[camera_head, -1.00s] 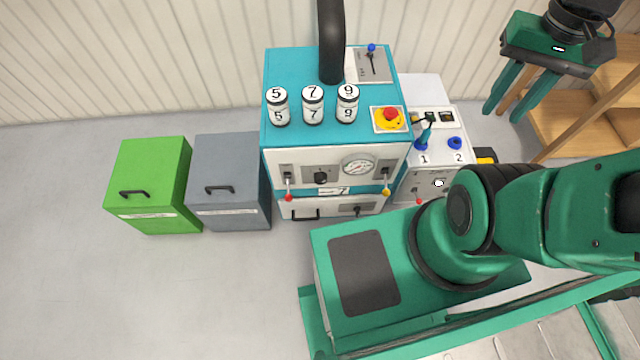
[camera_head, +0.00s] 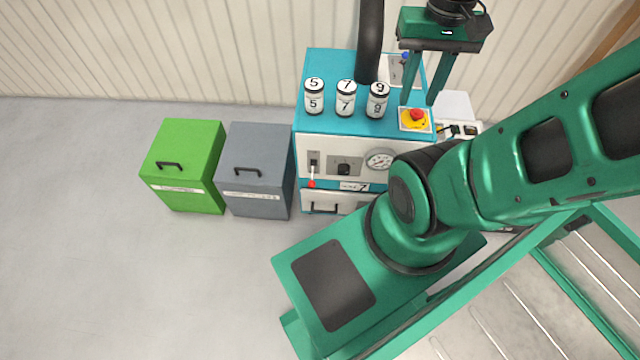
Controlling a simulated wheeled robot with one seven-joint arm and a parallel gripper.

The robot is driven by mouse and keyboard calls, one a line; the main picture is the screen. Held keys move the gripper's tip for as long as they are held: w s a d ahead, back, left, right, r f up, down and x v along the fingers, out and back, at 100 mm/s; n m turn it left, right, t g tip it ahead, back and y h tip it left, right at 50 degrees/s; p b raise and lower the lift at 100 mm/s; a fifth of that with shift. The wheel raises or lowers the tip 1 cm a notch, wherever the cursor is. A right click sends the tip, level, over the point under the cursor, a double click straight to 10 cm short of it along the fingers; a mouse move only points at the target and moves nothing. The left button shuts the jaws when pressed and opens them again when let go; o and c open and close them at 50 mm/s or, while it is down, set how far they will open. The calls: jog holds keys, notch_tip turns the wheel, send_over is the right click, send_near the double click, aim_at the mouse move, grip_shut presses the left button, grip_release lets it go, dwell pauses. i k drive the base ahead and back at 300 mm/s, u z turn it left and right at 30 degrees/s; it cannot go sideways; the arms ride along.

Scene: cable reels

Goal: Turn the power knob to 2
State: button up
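A black knob (camera_head: 344,168) sits on the white front panel of the teal machine (camera_head: 330,62). Its setting and any label are too small to read, so I cannot tell if it is the power knob. My gripper (camera_head: 419,98) points down, with its two green fingers apart and nothing between them. In the picture it overlaps the machine's right back part, behind the red emergency button (camera_head: 417,116). My arm hides the right side of the front panel and most of the white unit (camera_head: 456,106) to the right.
Canisters marked 5 (camera_head: 314,96), 7 (camera_head: 346,98) and 9 (camera_head: 377,100) stand on the machine. A red-tipped lever (camera_head: 312,176) and a gauge (camera_head: 380,160) are on its front. Green (camera_head: 182,166) and grey (camera_head: 256,170) cabinets stand left. The floor at left is clear.

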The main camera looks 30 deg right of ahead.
aim_at(343, 169)
jog(key=u, duration=0.05)
jog(key=k, duration=2)
jog(key=z, duration=0.6)
jog(key=i, duration=1.5)
jog(key=u, duration=0.05)
